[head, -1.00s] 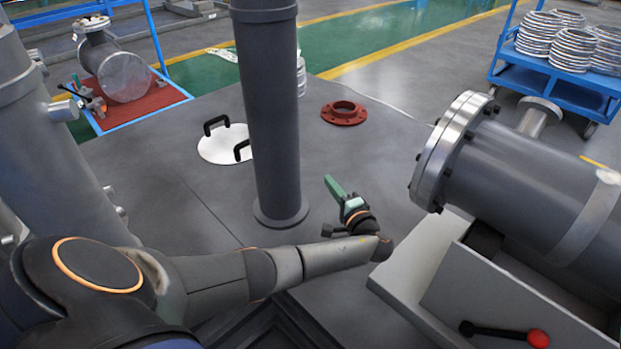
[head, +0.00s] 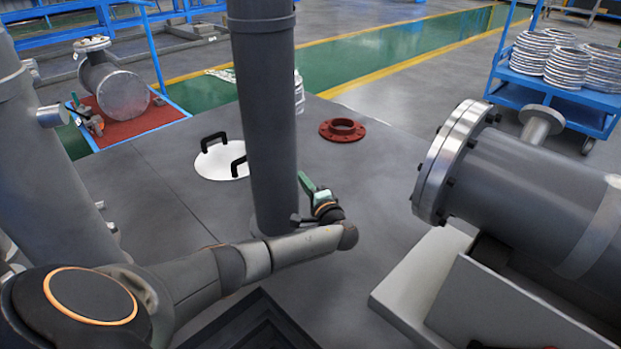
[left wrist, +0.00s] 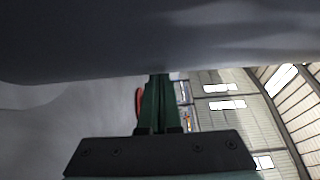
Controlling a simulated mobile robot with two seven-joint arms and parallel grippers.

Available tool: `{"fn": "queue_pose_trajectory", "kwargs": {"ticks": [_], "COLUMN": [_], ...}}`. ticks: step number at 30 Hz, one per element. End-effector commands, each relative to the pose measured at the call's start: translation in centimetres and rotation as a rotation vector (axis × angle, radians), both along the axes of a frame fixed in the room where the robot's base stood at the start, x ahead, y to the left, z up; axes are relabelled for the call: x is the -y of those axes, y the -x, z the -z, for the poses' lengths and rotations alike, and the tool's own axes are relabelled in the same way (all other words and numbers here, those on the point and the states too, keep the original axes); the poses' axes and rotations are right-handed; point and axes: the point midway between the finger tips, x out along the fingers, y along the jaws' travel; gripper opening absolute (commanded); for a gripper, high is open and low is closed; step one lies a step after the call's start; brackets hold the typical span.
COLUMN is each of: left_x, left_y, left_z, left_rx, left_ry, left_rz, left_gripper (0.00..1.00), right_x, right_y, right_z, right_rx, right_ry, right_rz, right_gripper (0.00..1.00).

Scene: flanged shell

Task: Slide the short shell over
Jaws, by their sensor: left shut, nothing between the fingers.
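A short grey flanged shell (head: 122,88) with a round end and a pipe stub on top lies on a red mat at the upper left of the head view. A larger grey flanged shell (head: 535,185) lies on a light grey support at the right. I cannot tell for certain which one is the short shell. My left gripper (head: 305,182) has green fingers, shut and empty, beside the dark upright column and away from both shells. Its fingers also show in the left wrist view (left wrist: 158,103), under a large dark surface. My right gripper is not in view.
The dark column (head: 268,120) stands mid-floor, very close to my left gripper. A red flange ring (head: 342,130) and a white disc (head: 213,165) with black handles lie behind it. A blue cart (head: 565,118) with stacked metal rings stands at the upper right. Floor between column and support is clear.

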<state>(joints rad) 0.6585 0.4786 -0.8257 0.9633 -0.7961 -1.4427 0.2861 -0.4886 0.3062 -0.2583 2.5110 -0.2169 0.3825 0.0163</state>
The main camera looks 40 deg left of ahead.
Motion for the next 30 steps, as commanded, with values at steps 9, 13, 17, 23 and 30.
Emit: {"fn": "queue_pose_trajectory", "kwargs": {"ticks": [9,13,17,23,30], "left_x": [0.0,0.0,0.0,-0.3,-0.9], "left_y": [0.7,0.7,0.9,3.2,7.7], "left_z": [0.0,0.0,-0.1,-0.5,-0.5], "left_rx": [-0.001,-0.001,-0.002,-0.007,-0.009], "left_ry": [0.000,0.000,0.000,-0.001,-0.004], "left_rz": [0.001,0.001,0.001,-0.004,-0.011], "left_gripper": [0.00,0.00,0.00,0.00,0.00], "right_x": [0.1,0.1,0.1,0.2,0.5], "right_y": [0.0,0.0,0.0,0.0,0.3], "right_z": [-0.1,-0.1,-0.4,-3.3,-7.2], "right_rx": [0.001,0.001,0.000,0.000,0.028], "right_ry": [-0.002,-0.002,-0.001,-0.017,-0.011], "right_rz": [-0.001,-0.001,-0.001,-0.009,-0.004], "right_gripper": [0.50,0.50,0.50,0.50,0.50]}}
